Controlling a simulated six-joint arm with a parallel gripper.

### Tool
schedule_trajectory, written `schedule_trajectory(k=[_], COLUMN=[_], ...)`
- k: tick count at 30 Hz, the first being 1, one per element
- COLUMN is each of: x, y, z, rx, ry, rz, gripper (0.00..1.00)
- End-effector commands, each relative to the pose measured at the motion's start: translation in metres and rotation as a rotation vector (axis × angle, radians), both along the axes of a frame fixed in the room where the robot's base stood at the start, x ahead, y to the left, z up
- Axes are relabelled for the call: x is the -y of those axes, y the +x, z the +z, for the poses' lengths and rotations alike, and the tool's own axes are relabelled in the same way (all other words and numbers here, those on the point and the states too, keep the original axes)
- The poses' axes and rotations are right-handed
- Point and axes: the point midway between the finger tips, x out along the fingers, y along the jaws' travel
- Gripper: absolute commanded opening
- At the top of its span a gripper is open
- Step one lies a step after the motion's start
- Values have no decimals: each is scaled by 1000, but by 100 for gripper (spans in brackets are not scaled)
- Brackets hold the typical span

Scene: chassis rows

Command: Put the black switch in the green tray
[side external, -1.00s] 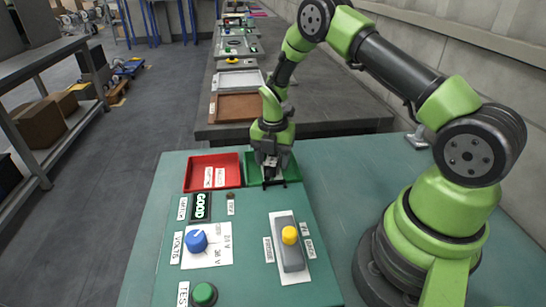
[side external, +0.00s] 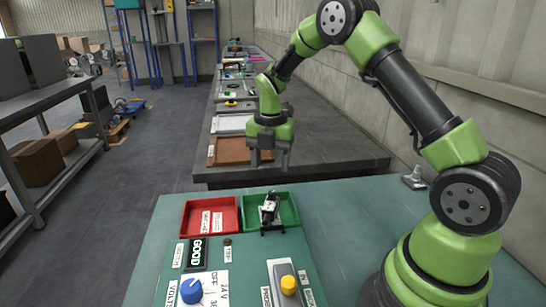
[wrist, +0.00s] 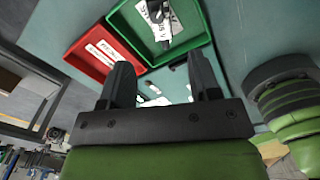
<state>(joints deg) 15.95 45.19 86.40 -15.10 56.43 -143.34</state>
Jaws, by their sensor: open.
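The black switch (side external: 269,208) is at the green tray (side external: 289,206), tilted, with its dark lower end at the tray's front rim. Whether that end rests on the rim or inside is hard to tell. A white label partly shows beside it. My gripper (side external: 269,160) is open and empty above the tray, clear of the switch. In the wrist view the switch (wrist: 156,10) shows at the top edge, partly cut off, in the green tray (wrist: 194,40). The open jaws (wrist: 162,78) show nothing between them.
A red tray (side external: 228,203) adjoins the green tray on the left. In front are a GOOD display (side external: 198,252), a blue knob (side external: 191,291) and a yellow button (side external: 288,284). Another bench with a brown tray (side external: 230,150) lies behind.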

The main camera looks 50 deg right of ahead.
Motion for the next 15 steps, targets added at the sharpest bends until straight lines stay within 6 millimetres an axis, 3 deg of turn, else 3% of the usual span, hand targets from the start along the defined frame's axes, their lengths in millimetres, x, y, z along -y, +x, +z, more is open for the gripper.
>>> schedule_trajectory(k=[4,8,12,15], x=[-7,-27,-55,-74], y=[-3,-16,-47,-76], z=[24,69,121,149], rx=[32,112,209,259], ry=[0,25,107,200], rz=[-94,-365,-769,-1059], gripper=[57,57,57,57])
